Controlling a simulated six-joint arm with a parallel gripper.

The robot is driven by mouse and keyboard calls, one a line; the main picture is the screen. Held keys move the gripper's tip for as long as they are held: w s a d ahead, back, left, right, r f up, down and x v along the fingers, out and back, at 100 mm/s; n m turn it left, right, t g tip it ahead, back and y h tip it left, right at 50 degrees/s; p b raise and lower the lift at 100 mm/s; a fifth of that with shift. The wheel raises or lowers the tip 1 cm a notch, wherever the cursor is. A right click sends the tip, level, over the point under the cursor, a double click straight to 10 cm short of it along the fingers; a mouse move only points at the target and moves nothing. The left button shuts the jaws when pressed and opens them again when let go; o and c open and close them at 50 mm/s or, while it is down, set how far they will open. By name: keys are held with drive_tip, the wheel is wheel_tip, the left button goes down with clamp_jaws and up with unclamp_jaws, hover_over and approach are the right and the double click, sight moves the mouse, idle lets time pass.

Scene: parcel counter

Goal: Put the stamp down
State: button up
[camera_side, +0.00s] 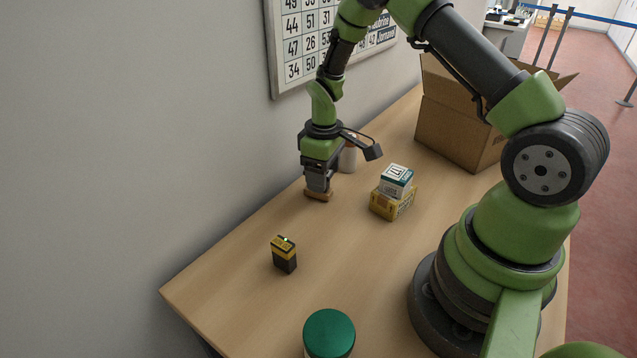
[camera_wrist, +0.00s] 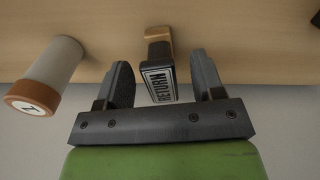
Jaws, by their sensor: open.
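The stamp (camera_wrist: 158,76) shows in the wrist view with a black body, a label reading RETURN and a wooden base. Its wooden base (camera_side: 318,195) sits on the table in the side view, below my gripper, and appears upright. My gripper (camera_wrist: 162,70) is open, with one finger on each side of the stamp and a visible gap on both sides. In the side view my gripper (camera_side: 318,182) points down and hides most of the stamp's upper part.
A pale bottle with an orange-brown cap (camera_wrist: 32,97) stands close by. A black-and-yellow device (camera_side: 284,254), a white box (camera_side: 396,182) on a yellow box (camera_side: 392,204), a green-lidded jar (camera_side: 329,332) and an open carton (camera_side: 455,128) stand on the table (camera_side: 235,282). The wall is close behind.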

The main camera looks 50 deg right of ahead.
wheel_tip(320, 180, down, 2)
drive_tip(key=shift+f, duration=0.25)
drive_tip(key=c, duration=1.1)
drive_tip(key=shift+r, duration=0.15)
